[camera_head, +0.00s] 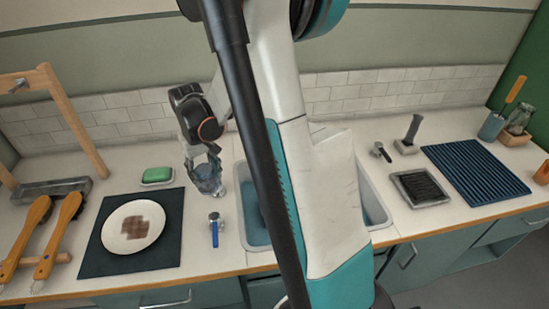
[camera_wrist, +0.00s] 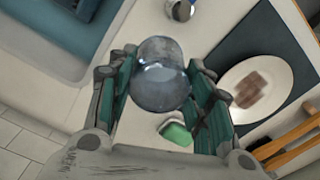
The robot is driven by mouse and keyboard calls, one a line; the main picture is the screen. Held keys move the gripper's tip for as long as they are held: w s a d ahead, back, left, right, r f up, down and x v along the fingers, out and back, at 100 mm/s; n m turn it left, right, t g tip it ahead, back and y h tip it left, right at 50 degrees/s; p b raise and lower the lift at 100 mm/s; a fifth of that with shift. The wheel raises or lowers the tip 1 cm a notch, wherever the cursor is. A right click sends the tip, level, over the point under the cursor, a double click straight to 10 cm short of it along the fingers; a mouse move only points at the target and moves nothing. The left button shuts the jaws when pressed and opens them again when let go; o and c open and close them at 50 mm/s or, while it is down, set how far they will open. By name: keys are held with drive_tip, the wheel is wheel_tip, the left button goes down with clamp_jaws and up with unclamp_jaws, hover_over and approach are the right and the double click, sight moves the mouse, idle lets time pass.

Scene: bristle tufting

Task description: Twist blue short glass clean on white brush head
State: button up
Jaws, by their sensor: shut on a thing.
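The blue short glass (camera_head: 208,180) is a clear, bluish tumbler held above the counter, left of the sink. My gripper (camera_head: 203,160) is shut on it, with a finger on each side. In the wrist view the glass (camera_wrist: 162,78) sits tilted between the green-padded fingers of my gripper (camera_wrist: 160,95). I cannot make out a white brush head for certain. A dark bristle block in a pale frame (camera_head: 419,187) lies right of the sink. My arm hides much of the sink and the counter behind it.
A green soap on a dish (camera_head: 157,175) and a stained white plate (camera_head: 112,237) on a dark mat (camera_head: 170,228) are left. A blue ribbed mat (camera_head: 475,172) lies far right.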

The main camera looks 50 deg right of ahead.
drive_tip(key=s+d+f+m, duration=0.1)
drive_tip(key=s+d+m, duration=0.1)
drive_tip(key=s+d, duration=0.35)
drive_tip(key=s+d+f+m+b, duration=0.1)
drive_tip(key=s+d, duration=0.1)
drive_tip(key=d, duration=0.6)
drive_tip(key=s+d+f+m, duration=0.1)
drive_tip(key=s+d+m, duration=0.1)
drive_tip(key=s+d, duration=0.35)
drive_tip(key=shift+w+d+f+b, duration=0.25)
drive_tip(key=shift+f+b, duration=0.95)
drive_tip(key=shift+f, duration=0.45)
drive_tip(key=shift+w+d+f+b, duration=0.25)
drive_tip(key=shift+f+b, duration=0.95)
drive_tip(key=shift+f, duration=0.4)
drive_tip(key=shift+w+d+f+b, duration=0.15)
drive_tip(key=shift+w+f+b, duration=0.1)
drive_tip(key=shift+f+b, duration=1.2)
drive_tip(key=shift+f+p, duration=0.15)
drive_tip(key=shift+p, duration=0.15)
drive_tip(key=o, duration=0.4)
drive_tip(key=shift+c, duration=0.5)
drive_tip(key=shift+f+b, duration=0.5)
drive_tip(key=shift+f, duration=0.1)
